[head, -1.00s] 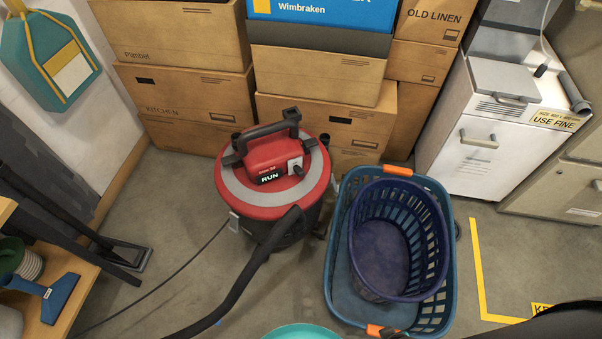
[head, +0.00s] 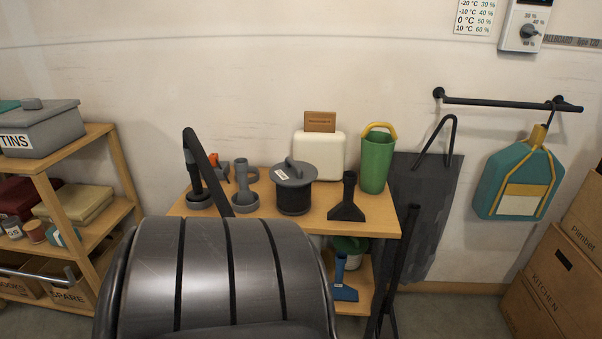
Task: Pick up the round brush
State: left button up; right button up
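Several vacuum attachments stand on the small wooden table. A dark round-footed piece (head: 199,199) is at its left end. A grey round-footed piece (head: 245,203) stands just right of it. Either could be the round brush; I cannot tell which from here. A flat black nozzle (head: 347,205) stands upright farther right, and a blue nozzle (head: 343,288) is on the lower shelf. Neither of my grippers is in view.
The wooden table (head: 385,225) also holds a lidded black canister (head: 293,192), a cream toaster (head: 319,155) and a green bucket (head: 377,160). A large dark banded shape (head: 215,280) hides the table's front left. Shelves (head: 105,225) stand left, cardboard boxes (head: 560,270) right.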

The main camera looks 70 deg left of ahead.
aim_at(198, 194)
jog(key=u, duration=3.15)
jog(key=i+l, duration=0.1)
